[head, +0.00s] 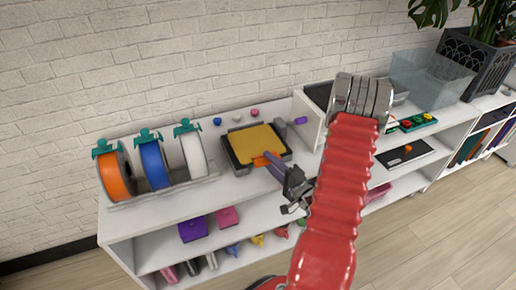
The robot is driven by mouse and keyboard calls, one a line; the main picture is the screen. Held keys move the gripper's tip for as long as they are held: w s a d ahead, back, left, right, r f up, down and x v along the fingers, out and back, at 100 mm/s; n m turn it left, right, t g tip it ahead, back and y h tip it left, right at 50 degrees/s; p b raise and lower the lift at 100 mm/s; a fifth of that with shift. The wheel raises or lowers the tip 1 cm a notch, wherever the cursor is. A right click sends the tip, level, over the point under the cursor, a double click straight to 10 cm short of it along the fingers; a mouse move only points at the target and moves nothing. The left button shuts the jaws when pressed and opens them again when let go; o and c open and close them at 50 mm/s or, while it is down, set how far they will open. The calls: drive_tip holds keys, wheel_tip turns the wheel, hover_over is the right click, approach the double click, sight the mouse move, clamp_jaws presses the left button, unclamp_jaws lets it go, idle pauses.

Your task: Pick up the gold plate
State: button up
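The gold plate (247,140) lies flat on a dark square base (232,158) on top of the white shelf unit. An orange piece (264,159) shows at the plate's front right edge, by my fingertips. My gripper (270,160) reaches in from the right, its greyish-purple fingers over that front right edge. The fingers overlap closely in this view, so I cannot tell whether they are apart, or touching the plate. The fingertips hide a small part of the plate's edge.
Orange, blue and white spools (152,165) stand at the left of the shelf top (160,210). Small knobs (236,115) lie behind the base. A white box (307,117) stands to the right. Bins (193,229) sit on the shelf below.

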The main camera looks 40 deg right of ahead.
clamp_jaws()
idle(0.4)
drive_tip(key=shift+r, duration=5.05)
